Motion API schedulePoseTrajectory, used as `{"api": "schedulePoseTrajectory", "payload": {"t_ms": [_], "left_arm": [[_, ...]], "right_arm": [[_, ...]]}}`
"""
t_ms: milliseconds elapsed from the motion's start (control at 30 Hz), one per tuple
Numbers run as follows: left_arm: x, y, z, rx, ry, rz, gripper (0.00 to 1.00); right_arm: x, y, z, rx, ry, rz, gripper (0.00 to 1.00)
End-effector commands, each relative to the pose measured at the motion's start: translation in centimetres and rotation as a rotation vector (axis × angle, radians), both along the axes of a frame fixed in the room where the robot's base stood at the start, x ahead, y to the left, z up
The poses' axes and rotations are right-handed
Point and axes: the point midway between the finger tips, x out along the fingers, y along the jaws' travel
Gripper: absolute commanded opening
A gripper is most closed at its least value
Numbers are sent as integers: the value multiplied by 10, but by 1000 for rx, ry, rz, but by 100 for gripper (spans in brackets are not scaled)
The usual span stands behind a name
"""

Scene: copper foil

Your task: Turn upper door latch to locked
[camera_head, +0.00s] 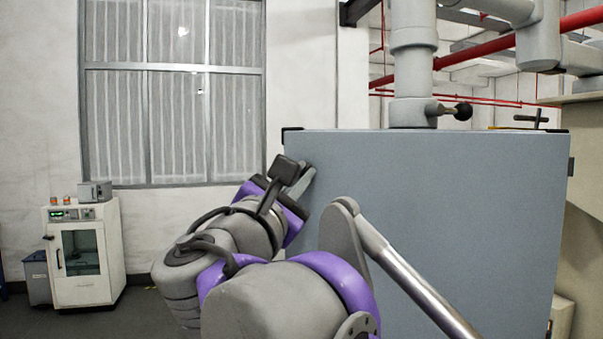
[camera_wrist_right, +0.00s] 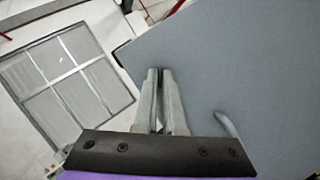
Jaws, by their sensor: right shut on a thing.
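A large flat grey-blue door panel (camera_head: 450,190) fills the right half of the head view; it also shows in the right wrist view (camera_wrist_right: 260,60). My right gripper (camera_head: 303,178) is at the panel's left edge, near its upper corner. In the right wrist view my right gripper (camera_wrist_right: 160,72) has its two fingers close together against the panel face, near the edge. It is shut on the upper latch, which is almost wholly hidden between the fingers. My left gripper is not in view.
A grey curved handle (camera_wrist_right: 226,124) sticks out of the panel right of the fingers. Thick grey pipes (camera_head: 413,60) and red pipes (camera_head: 470,58) run above and behind the panel. A white cabinet (camera_head: 85,253) stands at far left below a window (camera_head: 175,95), with open floor beside it.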

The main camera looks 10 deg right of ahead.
Motion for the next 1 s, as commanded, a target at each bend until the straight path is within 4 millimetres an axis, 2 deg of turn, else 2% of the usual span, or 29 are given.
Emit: {"api": "schedulePoseTrajectory", "payload": {"t_ms": [600, 1000], "left_arm": [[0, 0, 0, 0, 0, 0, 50], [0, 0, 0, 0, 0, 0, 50]], "right_arm": [[1, 2, 5, 534, -223, 1, 0], [1, 2, 7, 789, -327, 0, 0]]}}
